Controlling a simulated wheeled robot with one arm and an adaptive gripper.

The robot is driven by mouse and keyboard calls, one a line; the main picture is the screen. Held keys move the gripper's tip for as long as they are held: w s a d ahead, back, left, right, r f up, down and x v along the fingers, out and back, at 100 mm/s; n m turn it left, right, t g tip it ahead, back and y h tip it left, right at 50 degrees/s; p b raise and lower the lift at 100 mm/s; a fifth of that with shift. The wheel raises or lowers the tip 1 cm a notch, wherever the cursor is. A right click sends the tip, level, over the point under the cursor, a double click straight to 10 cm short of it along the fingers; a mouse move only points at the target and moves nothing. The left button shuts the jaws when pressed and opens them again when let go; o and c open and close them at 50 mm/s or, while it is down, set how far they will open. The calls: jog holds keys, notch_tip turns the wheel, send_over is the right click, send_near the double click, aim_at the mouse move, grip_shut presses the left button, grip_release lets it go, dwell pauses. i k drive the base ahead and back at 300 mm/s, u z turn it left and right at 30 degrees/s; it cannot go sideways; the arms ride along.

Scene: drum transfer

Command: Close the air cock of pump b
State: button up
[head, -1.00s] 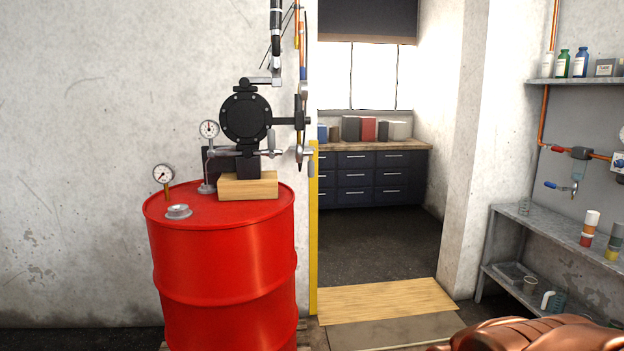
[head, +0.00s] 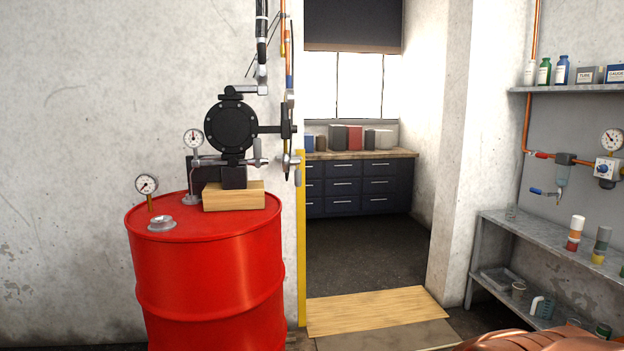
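A black round-bodied pump (head: 230,127) stands on a wooden block (head: 234,196) on top of a red drum (head: 207,275), left of the doorway. Hoses and pipes run up from its right side. Cocks with grey handles show there; I cannot tell which is the air cock or its position. No label naming pump b is readable. On the right wall, a copper air line (head: 526,120) carries a small valve with a red handle (head: 537,154) and one with a blue handle (head: 540,191). My gripper is not in view.
Two gauges stand on the drum, one dial (head: 146,184) at its left. A doorway with a wooden ramp (head: 376,311) and dark cabinets (head: 358,185) lies in the middle. Shelves (head: 555,238) with bottles and cups line the right wall. A copper-coloured shape shows at the bottom right.

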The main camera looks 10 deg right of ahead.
aim_at(298, 173)
jog(key=u, duration=0.1)
jog(key=i, duration=0.85)
jog(key=u, duration=0.75)
